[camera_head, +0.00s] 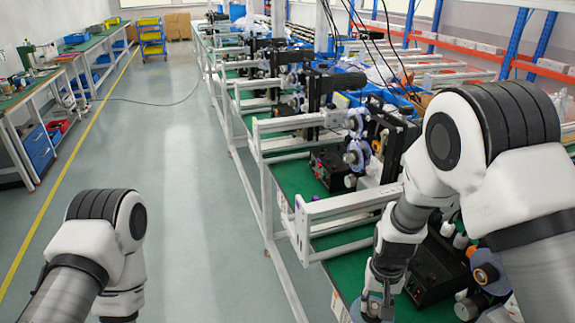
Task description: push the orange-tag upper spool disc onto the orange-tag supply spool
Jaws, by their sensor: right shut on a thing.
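My right gripper (376,303) reaches down over the green bench top at the lower middle right. It is shut on a grey-blue disc, the upper spool disc (357,311), which shows partly at the picture's bottom edge. A blue-grey spool with an orange centre, which looks like the orange-tag supply spool (487,273), is to the right of the gripper, partly hidden by my right arm. The gripper and disc are apart from it. My left arm shows at the lower left, but its gripper is out of the picture.
A black box (436,268) stands on the green bench top (345,272) between the gripper and the orange-centred spool. White frame rails (335,205) edge the bench. More coder machines (385,135) stand in a row behind. The grey floor aisle (195,190) at left is clear.

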